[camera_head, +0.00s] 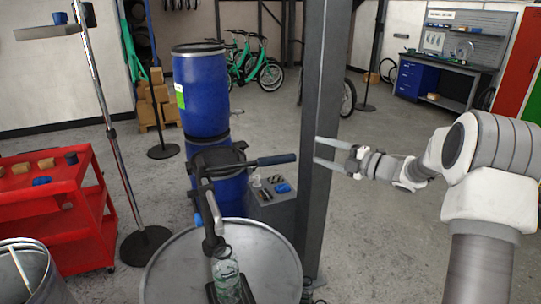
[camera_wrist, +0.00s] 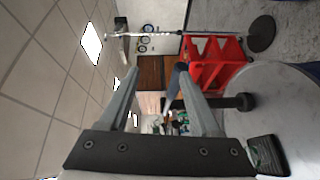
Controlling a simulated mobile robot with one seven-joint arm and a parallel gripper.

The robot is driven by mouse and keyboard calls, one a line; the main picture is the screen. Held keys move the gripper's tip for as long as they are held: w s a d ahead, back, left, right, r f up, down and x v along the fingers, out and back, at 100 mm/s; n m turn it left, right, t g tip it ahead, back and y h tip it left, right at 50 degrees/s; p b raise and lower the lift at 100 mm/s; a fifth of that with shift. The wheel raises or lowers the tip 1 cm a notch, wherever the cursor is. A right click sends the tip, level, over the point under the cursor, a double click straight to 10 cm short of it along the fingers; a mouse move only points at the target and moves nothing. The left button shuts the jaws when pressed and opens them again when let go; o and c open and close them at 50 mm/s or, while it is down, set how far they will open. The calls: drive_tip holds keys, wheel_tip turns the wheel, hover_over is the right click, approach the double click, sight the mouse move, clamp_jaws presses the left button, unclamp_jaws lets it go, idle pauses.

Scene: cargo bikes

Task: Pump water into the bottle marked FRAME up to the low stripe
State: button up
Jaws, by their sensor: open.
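A clear bottle (camera_head: 226,277) stands upright on the grey drum top (camera_head: 165,262), under the downturned spout (camera_head: 213,240) of a hand pump. Its marking, stripe and water level cannot be made out. The pump's dark head (camera_head: 217,158) sits by the blue barrels, and its lever (camera_head: 272,160) points right, with a dark blue grip at its end. My gripper (camera_head: 317,151) is open and empty, to the right of the lever's end and apart from it in the picture. In the wrist view, my open fingers (camera_wrist: 160,74) frame a dark blue rod-like part, perhaps the lever grip.
A dark steel post (camera_head: 317,120) stands near my gripper. Stacked blue barrels (camera_head: 201,90) rise behind the pump. A grey box (camera_head: 270,205) with small items is beyond the drum. A red cart (camera_head: 65,215) and a stand (camera_head: 146,246) are left. Floor right of the post is clear.

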sight(251, 165)
drive_tip(key=s+f+n+g+y, duration=0.3)
drive_tip(key=f+n+g, duration=0.1)
drive_tip(key=f, duration=0.1)
drive_tip(key=r+p+x, duration=0.1)
drive_tip(key=p+x, duration=0.2)
drive_tip(key=x, duration=1.3)
drive_tip(key=shift+a+p, duration=0.25)
drive_tip(key=shift+p, duration=0.05)
clamp_jaws()
idle(0.6)
